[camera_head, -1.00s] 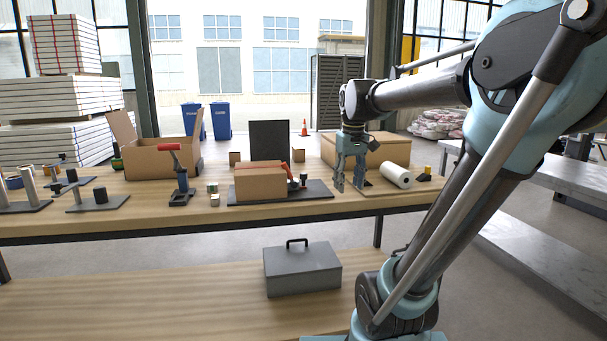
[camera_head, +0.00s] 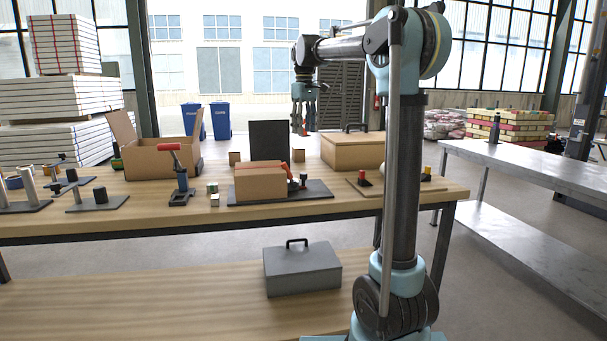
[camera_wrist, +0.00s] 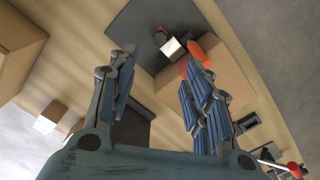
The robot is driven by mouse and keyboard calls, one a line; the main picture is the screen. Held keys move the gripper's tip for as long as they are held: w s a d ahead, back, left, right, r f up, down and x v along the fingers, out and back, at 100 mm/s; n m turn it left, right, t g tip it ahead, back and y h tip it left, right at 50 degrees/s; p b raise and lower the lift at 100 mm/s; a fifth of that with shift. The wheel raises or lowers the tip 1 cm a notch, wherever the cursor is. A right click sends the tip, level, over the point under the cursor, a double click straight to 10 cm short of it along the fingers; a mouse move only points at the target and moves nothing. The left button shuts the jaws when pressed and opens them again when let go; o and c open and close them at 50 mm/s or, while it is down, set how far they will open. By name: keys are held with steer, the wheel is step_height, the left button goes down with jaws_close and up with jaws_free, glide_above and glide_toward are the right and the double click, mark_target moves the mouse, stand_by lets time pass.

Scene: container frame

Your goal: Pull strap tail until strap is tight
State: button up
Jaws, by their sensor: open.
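A brown cardboard box (camera_head: 260,186) sits on a dark base plate (camera_head: 318,190) on the workbench. An orange-red piece (camera_wrist: 198,52) lies against one side of the box; it looks like the strap, but its tail cannot be picked out. Beside it stands a small fitting (camera_head: 303,179) with a red top and pale body, also seen in the wrist view (camera_wrist: 170,44). My gripper (camera_head: 304,122) hangs above the far side of the plate, pointing down, open and empty. In the wrist view its fingers are spread, with the fitting and orange piece beyond them.
A dark upright panel (camera_head: 269,140) stands behind the box. A closed carton (camera_head: 352,153) is at right, an open carton (camera_head: 160,160) at left. A red-handled tool (camera_head: 178,178) stands left of the plate. A board with small items (camera_head: 364,180) lies at right.

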mark_target(303, 174)
step_height(303, 174, down, 17)
steer(key=shift+w+a+f, duration=0.1)
steer(key=shift+a+f, duration=0.05)
steer(key=shift+f, duration=0.05)
stand_by(0.6)
steer(key=shift+c, duration=0.5)
jaws_close()
